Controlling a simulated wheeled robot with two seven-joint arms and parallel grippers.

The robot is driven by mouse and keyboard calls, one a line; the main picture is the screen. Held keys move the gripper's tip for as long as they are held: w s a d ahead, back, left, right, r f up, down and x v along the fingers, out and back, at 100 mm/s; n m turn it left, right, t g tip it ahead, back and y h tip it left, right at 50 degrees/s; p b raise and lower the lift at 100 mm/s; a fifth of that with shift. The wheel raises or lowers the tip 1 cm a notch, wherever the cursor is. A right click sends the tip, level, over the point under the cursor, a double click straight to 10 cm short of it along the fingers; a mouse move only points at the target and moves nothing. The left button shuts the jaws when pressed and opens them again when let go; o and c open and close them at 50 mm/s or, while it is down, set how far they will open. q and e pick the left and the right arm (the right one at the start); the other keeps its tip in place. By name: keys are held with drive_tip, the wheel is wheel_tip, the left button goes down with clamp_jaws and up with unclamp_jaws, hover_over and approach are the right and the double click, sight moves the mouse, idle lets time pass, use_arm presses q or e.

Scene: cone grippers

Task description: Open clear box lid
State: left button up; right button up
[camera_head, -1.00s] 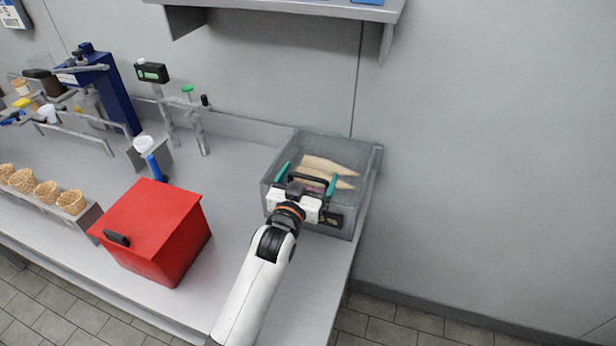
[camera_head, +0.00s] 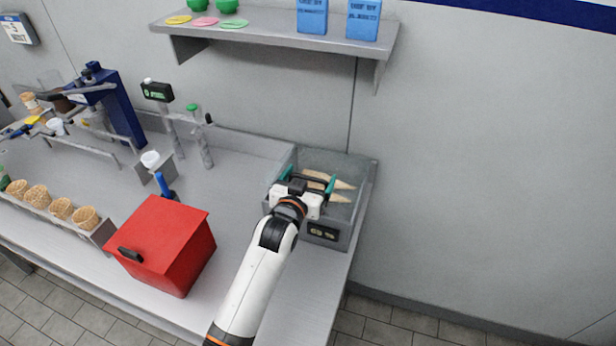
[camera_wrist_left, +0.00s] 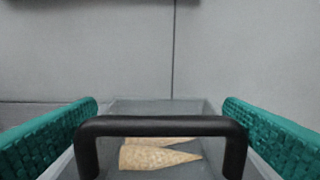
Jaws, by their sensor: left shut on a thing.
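The clear box (camera_head: 358,206) stands at the right end of the counter, with several tan cones (camera_head: 343,185) visible inside. My left gripper (camera_head: 307,180) is over the box and shut on the black lid handle (camera_wrist_left: 160,126). In the left wrist view the handle spans between the teal finger pads, with cones (camera_wrist_left: 158,157) seen below it. The clear lid is hard to make out, so I cannot tell whether it is lifted. My gripper body hides part of the box's front left. My right gripper is not in view.
A red box (camera_head: 165,245) with a black handle stands left of my left arm. A wall shelf (camera_head: 280,38) with blue packs (camera_head: 312,16) hangs above the clear box. Several cone baskets (camera_head: 60,207) and a blue machine (camera_head: 122,110) are farther left.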

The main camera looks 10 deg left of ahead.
use_arm(q)
drive_tip(key=w+r+p, duration=0.3)
drive_tip(key=w+r, duration=0.1)
drive_tip(key=r, duration=0.4)
drive_tip(key=shift+w+d, duration=0.4)
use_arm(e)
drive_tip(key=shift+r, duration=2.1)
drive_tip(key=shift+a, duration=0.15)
use_arm(q)
drive_tip(key=o, duration=1.1)
drive_tip(key=shift+c, duration=0.2)
drive_tip(key=shift+w+f, duration=0.15)
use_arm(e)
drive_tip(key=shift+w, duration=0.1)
use_arm(q)
drive_tip(key=b+v, duration=0.2)
drive_tip(key=v, duration=1)
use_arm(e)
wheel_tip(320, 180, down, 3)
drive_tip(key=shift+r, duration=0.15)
use_arm(q)
drive_tip(key=shift+f, duration=0.25)
